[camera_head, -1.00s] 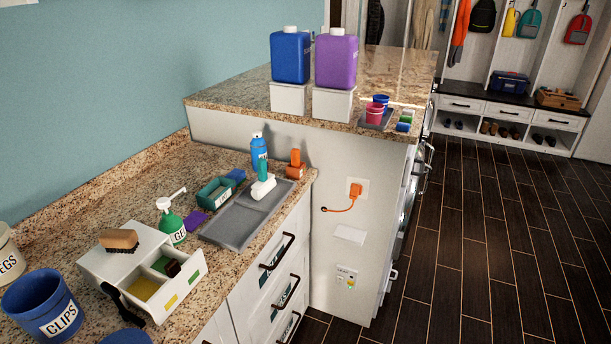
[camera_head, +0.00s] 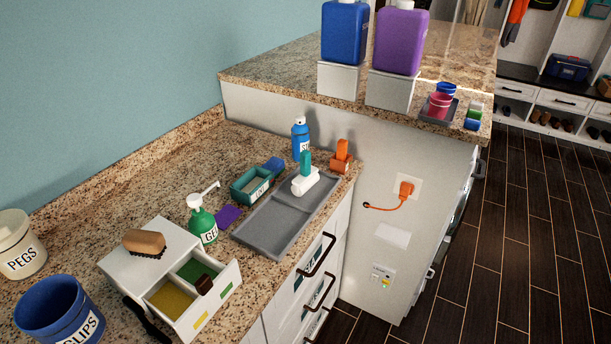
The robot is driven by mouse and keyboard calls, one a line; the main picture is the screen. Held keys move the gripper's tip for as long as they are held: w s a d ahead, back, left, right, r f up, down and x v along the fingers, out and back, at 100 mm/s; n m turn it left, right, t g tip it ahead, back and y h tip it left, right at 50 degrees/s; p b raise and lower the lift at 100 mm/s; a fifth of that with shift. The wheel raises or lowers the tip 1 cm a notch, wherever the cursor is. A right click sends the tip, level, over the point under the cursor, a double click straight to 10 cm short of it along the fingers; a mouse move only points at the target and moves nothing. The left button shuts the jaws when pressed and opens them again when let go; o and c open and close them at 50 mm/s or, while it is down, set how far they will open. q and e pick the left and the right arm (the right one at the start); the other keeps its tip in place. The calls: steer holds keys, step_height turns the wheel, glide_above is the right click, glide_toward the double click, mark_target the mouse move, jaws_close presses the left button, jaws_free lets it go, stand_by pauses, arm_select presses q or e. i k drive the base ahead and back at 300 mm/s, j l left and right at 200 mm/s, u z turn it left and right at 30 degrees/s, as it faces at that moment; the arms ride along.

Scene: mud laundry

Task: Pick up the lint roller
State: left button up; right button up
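A lint roller (camera_head: 305,181), with a white roller head and an upright teal handle, rests at the far end of the grey tray (camera_head: 262,228) on the lower granite counter. An orange item (camera_head: 341,157) with an upright handle stands just right of it; I cannot tell exactly what it is. Neither of my grippers is in view.
Dark floor (camera_head: 480,240) is clear at right.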

mark_target(308, 176)
steer(key=i+l, duration=0.15)
steer(key=l, duration=0.15)
steer(key=i+l+u, duration=0.1)
steer(key=l, duration=0.2)
steer(key=i+l, duration=0.2)
steer(key=l, duration=0.15)
steer(key=i+l+u, duration=0.1)
steer(key=i+l, duration=0.1)
steer(key=l, duration=0.1)
